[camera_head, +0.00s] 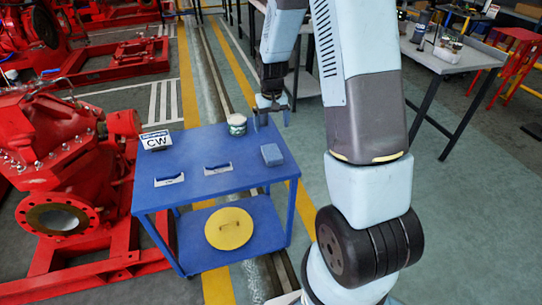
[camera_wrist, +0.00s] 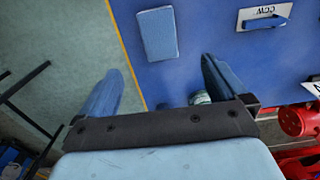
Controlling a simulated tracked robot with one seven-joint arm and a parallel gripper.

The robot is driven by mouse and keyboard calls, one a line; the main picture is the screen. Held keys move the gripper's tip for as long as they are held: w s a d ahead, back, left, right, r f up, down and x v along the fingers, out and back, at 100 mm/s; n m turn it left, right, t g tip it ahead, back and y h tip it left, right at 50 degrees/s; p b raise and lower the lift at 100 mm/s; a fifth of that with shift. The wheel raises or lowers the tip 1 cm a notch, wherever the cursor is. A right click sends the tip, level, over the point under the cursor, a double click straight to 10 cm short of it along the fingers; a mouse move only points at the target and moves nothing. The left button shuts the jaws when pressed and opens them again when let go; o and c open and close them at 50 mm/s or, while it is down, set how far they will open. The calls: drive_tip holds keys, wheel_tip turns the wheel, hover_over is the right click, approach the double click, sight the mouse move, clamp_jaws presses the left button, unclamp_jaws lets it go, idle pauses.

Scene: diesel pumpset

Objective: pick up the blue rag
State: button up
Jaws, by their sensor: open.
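The blue rag (camera_head: 271,154) is a small grey-blue folded block lying flat near the right edge of the blue cart's top (camera_head: 205,148). In the wrist view the rag (camera_wrist: 158,34) lies beyond my fingertips, roughly centred between them, with its whole top showing. My gripper (camera_head: 272,116) is open and empty above the far right part of the cart top, on the far side of the rag. In the wrist view my gripper (camera_wrist: 160,68) has its fingers wide apart, and neither touches the rag.
A round tin (camera_head: 237,124) stands left of my gripper. A CW sign (camera_head: 156,140) and two small labelled holders (camera_head: 218,168) are on the cart. A yellow disc (camera_head: 229,228) lies on the lower shelf. Red pumps (camera_head: 45,135) stand left; a grey table (camera_head: 450,55) is behind right.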

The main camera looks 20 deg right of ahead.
sight(272, 152)
wheel_tip(272, 152, down, 13)
drive_tip(key=shift+f, duration=0.15)
idle(0.7)
drive_tip(key=shift+c, duration=0.3)
drive_tip(key=c, duration=1.2)
